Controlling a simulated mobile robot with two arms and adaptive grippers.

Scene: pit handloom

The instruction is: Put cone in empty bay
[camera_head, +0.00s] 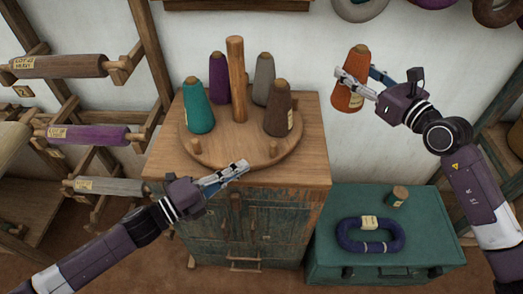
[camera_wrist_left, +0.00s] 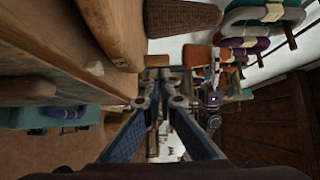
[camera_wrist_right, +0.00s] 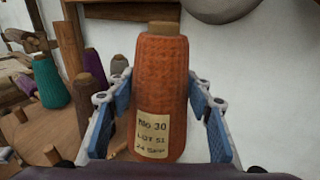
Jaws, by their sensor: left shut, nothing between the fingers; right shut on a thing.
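An orange cone (camera_head: 350,82) with a paper label is held upright in my right gripper (camera_head: 367,87), in the air to the right of the round stand. In the right wrist view the cone (camera_wrist_right: 160,90) stands between the two blue finger pads. The round wooden stand (camera_head: 237,155) has a central post and carries teal (camera_head: 198,108), purple (camera_head: 219,80), grey (camera_head: 264,80) and brown (camera_head: 278,112) cones. Its front part, with two short pegs (camera_head: 194,146), (camera_head: 222,154), bears no cone. My left gripper (camera_head: 240,168) is shut and empty at the stand's front edge.
The stand sits on a wooden cabinet (camera_head: 310,165). A green chest (camera_head: 420,225) at the right holds a blue yarn hank (camera_head: 370,238) and a small spool (camera_head: 397,196). A rack with wound rollers (camera_head: 60,66) stands at the left.

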